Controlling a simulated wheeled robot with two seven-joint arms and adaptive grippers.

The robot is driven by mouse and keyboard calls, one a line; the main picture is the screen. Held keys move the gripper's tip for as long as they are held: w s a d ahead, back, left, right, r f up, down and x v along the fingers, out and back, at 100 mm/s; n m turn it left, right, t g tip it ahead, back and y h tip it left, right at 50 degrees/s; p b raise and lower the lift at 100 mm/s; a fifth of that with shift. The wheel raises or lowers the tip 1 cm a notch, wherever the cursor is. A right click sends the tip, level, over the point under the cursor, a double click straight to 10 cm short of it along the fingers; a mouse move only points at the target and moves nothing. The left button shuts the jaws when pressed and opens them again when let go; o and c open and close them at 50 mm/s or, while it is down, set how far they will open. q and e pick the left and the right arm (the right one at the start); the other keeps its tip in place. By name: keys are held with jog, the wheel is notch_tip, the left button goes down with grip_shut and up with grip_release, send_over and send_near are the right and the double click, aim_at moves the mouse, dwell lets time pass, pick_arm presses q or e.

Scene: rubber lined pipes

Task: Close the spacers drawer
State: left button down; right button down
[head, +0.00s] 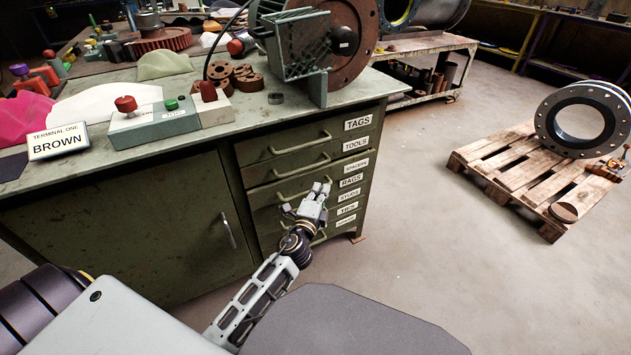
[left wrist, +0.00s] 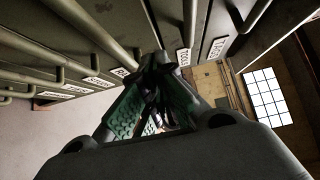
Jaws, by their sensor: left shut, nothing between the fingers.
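The spacers drawer (head: 335,173) is the third from the top in the green bench's drawer stack, with a white SPACERS label and a bar handle. Contact with the drawer front cannot be told. In the left wrist view, the gripper's green-padded fingers (left wrist: 155,110) show close to the labelled fronts. My right gripper is out of view.
The tags drawer (head: 283,140) and tools drawer (head: 325,157) are above, with several labelled drawers below; bar handles stick out. A cabinet door (head: 130,240) is to the left. A pallet (head: 505,170) with a flanged pipe (head: 585,120) stands right. The floor between is clear.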

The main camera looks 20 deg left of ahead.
aim_at(320, 170)
pick_arm(q)
jog(key=shift+w+a+b, duration=0.15)
jog(key=shift+w+a, duration=0.6)
jog(key=shift+w, duration=0.2)
jog(key=shift+w+a+b, duration=0.15)
jog(key=shift+w+a, duration=0.6)
jog(key=shift+w, duration=0.15)
jog(key=shift+w+a, duration=0.1)
jog(key=shift+a, duration=0.1)
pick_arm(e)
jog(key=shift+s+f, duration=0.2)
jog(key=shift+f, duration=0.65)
